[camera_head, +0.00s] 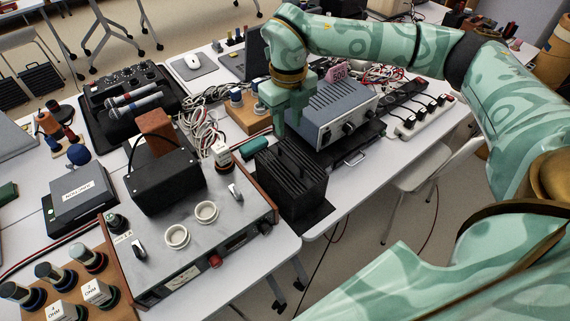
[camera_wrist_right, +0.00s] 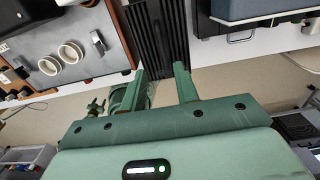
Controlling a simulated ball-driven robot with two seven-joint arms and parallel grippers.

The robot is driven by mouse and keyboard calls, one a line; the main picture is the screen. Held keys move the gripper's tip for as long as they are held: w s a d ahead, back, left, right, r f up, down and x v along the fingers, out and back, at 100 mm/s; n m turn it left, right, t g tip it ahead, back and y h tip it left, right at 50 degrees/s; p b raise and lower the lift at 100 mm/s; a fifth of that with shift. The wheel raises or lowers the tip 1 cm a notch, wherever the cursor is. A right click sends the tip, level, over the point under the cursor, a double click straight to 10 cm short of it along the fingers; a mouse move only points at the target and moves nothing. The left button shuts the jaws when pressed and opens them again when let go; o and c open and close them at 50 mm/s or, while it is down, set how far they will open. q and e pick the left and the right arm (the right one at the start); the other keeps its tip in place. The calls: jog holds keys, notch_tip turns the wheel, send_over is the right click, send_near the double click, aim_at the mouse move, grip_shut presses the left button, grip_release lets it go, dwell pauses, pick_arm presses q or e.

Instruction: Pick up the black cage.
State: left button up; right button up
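The black cage (camera_head: 290,182) is a dark, slatted box standing upright near the front edge of the table, right of the grey instrument box. My right gripper (camera_head: 281,128) hangs just behind and above the cage in the head view, fingers pointing down. In the right wrist view, the cage's ribbed black surface (camera_wrist_right: 157,30) lies beyond the fingertips. The two fingers of the right gripper (camera_wrist_right: 161,73) are apart with nothing held between them. I cannot tell whether a finger touches the cage. My left gripper is not in view.
A grey instrument box (camera_head: 205,235) with two white rings stands left of the cage. A blue-grey amplifier (camera_head: 335,108) stands behind it to the right. A green cylinder (camera_head: 256,145) lies close by. A power strip (camera_head: 422,118) and a white chair (camera_head: 435,165) are at right.

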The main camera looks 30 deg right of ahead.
jog(key=b, duration=0.1)
send_over(291, 155)
jog(key=f, duration=0.6)
jog(key=shift+w+a, duration=0.25)
jog(key=shift+w, duration=0.15)
jog(key=shift+f, duration=0.45)
jog(key=shift+s+d+f, duration=0.1)
jog(key=shift+s+f, duration=0.05)
jog(key=shift+f, duration=0.2)
jog(key=f, duration=0.1)
jog(key=f+b, duration=0.1)
jog(key=f, duration=0.1)
jog(key=f+b, duration=0.1)
jog(key=shift+s+d+f, duration=0.15)
jog(key=shift+s+f, duration=0.1)
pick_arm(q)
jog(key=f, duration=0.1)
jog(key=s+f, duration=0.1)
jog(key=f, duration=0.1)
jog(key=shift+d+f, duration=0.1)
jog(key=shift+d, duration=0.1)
pick_arm(e)
jog(key=shift+r, duration=0.1)
grip_shut()
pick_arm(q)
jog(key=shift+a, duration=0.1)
